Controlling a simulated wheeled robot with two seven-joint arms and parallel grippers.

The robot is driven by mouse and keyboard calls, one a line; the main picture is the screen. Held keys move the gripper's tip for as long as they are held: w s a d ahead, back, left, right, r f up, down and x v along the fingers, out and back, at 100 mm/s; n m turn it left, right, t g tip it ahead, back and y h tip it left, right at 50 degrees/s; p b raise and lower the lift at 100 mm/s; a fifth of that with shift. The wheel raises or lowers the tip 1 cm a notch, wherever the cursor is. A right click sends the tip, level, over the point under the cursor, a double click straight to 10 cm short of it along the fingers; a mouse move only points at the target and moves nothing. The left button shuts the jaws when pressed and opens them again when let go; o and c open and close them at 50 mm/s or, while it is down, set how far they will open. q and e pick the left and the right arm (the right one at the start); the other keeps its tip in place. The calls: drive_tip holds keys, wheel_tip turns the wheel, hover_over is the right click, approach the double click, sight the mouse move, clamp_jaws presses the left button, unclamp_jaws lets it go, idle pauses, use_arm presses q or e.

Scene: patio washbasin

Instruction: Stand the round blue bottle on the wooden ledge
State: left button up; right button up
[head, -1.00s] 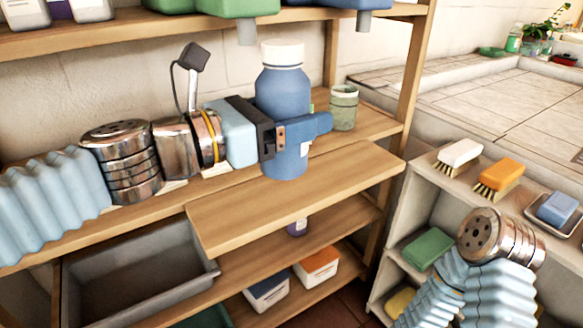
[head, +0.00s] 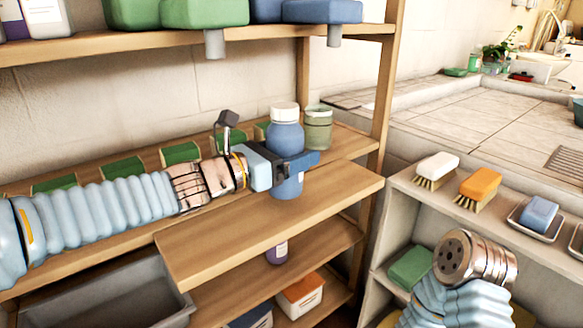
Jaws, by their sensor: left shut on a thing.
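The round blue bottle (head: 286,138) has a white cap and stands upright in the head view. My left gripper (head: 292,164) is shut around its lower body, reaching in from the left. The wooden ledge (head: 270,220) is the pale board jutting out in front of the middle shelf. The bottle's base shows at the ledge's back edge, near the shelf; I cannot tell if it touches the wood. My right gripper is not in view; only part of my right arm shows at the lower right.
A greenish cup (head: 318,128) stands just behind the bottle to the right. Green blocks (head: 122,168) line the shelf's back. A grey bin (head: 100,295) sits below left. A side shelf holds brushes (head: 480,186) and a blue soap (head: 539,212). The ledge's front is clear.

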use_arm(q)
drive_tip(key=shift+f, duration=1.15)
drive_tip(key=shift+f+b, duration=0.15)
drive_tip(key=shift+b, duration=0.15)
drive_tip(key=o, duration=1.4)
drive_tip(key=v, duration=1.2)
drive_tip(key=shift+a, duration=0.1)
